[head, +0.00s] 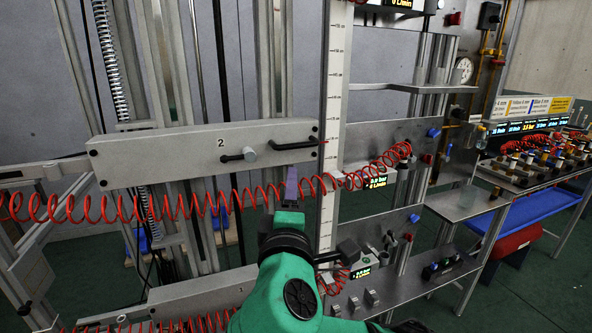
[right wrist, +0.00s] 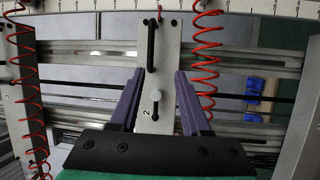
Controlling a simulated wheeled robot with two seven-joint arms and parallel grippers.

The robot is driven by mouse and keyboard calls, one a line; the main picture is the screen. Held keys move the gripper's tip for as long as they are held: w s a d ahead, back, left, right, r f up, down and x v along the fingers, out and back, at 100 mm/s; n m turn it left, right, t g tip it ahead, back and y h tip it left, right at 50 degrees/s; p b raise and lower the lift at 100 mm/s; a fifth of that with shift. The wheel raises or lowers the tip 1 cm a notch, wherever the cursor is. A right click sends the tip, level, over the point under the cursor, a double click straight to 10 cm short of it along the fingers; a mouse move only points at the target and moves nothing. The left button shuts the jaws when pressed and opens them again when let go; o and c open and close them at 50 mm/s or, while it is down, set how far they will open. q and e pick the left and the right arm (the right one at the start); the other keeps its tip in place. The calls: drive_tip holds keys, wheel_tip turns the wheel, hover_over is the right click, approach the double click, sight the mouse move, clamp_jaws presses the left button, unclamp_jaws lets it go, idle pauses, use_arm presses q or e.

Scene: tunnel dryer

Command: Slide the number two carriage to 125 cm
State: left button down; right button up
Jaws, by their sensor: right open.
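The number two carriage (head: 180,152) is a long grey beam marked "2", lying across the vertical rails in the head view. It carries a black bar handle (head: 295,146) and a pale round knob with a black lever (head: 235,157). A red pointer at its right end meets the white vertical scale (head: 334,90); the figure there is too small to read. My right gripper (head: 290,186) is below the handle, purple fingers toward the beam. In the right wrist view the open fingers (right wrist: 158,76) stand either side of the carriage (right wrist: 167,60), with the handle (right wrist: 151,45) beyond their tips.
A red coiled hose (head: 170,207) hangs across in front of the rails, close to my right gripper. The number one carriage (head: 205,291) lies lower down. A panel with displays and valves (head: 385,150) stands right of the scale, and a bench with gauges (head: 530,155) farther right.

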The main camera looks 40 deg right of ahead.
sight(297, 147)
drive_tip(key=shift+h, duration=0.3)
drive_tip(key=p+x, duration=0.1)
drive_tip(key=x, duration=0.3)
drive_tip(key=r+p+x, duration=0.1)
drive_tip(key=p+x, duration=0.1)
drive_tip(key=x, duration=0.3)
drive_tip(key=p+x, duration=0.1)
drive_tip(key=x, duration=0.4)
drive_tip(key=shift+s+d+r+p, duration=0.15)
drive_tip(key=shift+r+p, duration=0.1)
drive_tip(key=shift+p, duration=0.1)
clamp_jaws()
drive_tip(key=shift+f, duration=0.15)
